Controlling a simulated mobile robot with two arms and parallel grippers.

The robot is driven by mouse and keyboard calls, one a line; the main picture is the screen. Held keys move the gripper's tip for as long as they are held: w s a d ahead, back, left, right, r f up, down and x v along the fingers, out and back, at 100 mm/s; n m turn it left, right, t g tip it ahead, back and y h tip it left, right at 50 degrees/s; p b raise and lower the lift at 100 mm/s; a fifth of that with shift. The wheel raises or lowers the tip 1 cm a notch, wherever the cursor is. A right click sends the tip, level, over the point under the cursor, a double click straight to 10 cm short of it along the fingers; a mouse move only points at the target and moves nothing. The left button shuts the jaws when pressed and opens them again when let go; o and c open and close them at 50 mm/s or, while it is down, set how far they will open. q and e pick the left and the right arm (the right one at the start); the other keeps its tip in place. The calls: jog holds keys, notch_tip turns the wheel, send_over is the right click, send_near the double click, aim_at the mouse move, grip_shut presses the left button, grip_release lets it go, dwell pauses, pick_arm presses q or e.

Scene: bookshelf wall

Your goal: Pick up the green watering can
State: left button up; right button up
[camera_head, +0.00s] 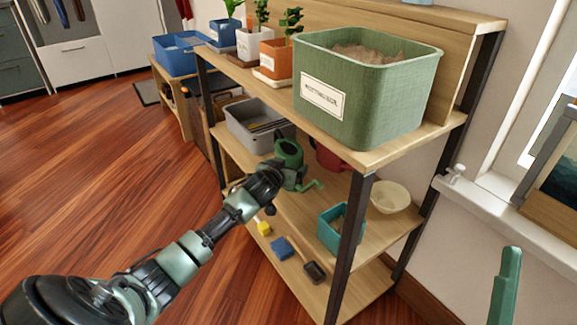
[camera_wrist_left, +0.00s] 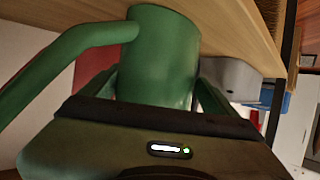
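The green watering can (camera_head: 289,153) is on the middle level of the wooden shelf, with its spout toward the right. My left gripper (camera_head: 268,178) is at the can's near side and hides part of it. In the left wrist view the can's body (camera_wrist_left: 160,60) fills the middle, close in front of the gripper, with its spout running to the left. Green fingers (camera_wrist_left: 158,92) flank the body; whether they press on it I cannot tell. Only a green finger of my right gripper (camera_head: 505,288) shows at the lower right, so its opening is hidden.
A green potting soil bin (camera_head: 365,115) stands on the top board (camera_head: 400,150), above the can. A grey bin (camera_head: 240,128) is behind-left and a red pot (camera_head: 328,158) close right. A teal box (camera_head: 330,238), cream bowl (camera_head: 390,196) and dark shelf post (camera_head: 350,245) are nearby.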

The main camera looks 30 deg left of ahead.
pick_arm(q)
jog(key=shift+c, duration=1.3)
jog(key=shift+w+r, duration=0.1)
jog(key=shift+r, duration=0.1)
jog(key=c, duration=0.4)
jog(key=shift+c, duration=0.2)
jog(key=shift+r, duration=0.1)
